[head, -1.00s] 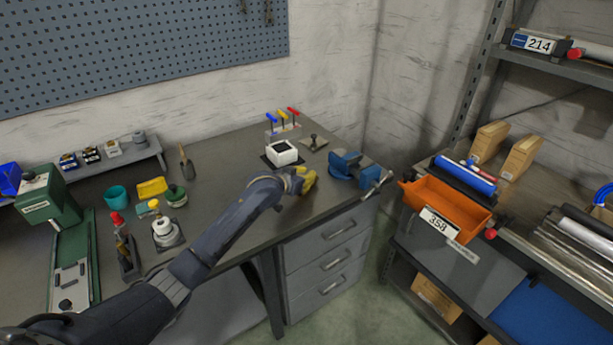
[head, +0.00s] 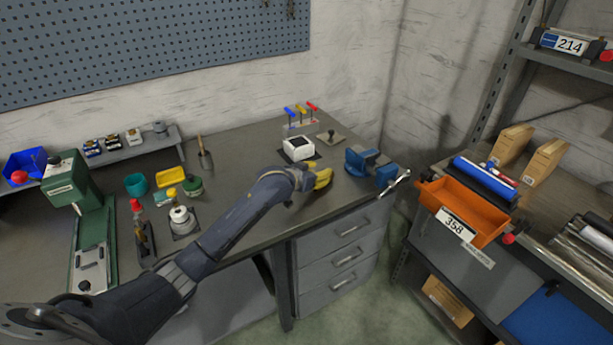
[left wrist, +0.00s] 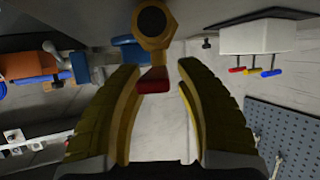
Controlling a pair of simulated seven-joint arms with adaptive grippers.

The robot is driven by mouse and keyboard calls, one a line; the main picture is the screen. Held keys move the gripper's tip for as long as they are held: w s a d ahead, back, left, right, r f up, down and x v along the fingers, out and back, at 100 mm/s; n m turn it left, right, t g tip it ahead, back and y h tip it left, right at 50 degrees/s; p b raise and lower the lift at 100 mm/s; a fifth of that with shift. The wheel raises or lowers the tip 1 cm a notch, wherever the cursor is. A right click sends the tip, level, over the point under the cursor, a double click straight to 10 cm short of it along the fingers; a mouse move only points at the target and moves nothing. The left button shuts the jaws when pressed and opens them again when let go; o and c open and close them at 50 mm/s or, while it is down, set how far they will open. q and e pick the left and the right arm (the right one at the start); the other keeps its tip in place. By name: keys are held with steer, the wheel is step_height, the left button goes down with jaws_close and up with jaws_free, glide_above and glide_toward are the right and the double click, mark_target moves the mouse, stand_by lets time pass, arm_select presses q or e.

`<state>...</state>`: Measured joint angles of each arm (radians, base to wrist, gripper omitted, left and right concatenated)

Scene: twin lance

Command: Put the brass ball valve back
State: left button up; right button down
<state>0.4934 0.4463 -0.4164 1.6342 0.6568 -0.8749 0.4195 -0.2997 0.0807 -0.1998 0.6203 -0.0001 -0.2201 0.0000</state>
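The brass ball valve (left wrist: 153,27) shows in the left wrist view as a brass hexagonal body with a dark round opening and a red handle (left wrist: 152,80). Its body lies at and just past the fingertips of my left gripper (left wrist: 158,68), with the handle between the two yellow fingers. The fingers stand apart, with a visible gap between the handle and the right-hand finger. In the head view my left gripper (head: 318,180) is low over the right part of the bench, and I cannot make out the valve there. My right gripper is not in view.
A white box (head: 298,148) stands just behind the left gripper, with a rack of coloured handles (head: 300,115) beyond. A blue vise (head: 368,166) is to its right. An orange bin (head: 464,211) sits on the right-hand shelf.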

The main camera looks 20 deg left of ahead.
arm_select(q)
steer(key=v, duration=0.9)
steer(key=shift+s, duration=0.3)
steer(key=shift+r, duration=0.1)
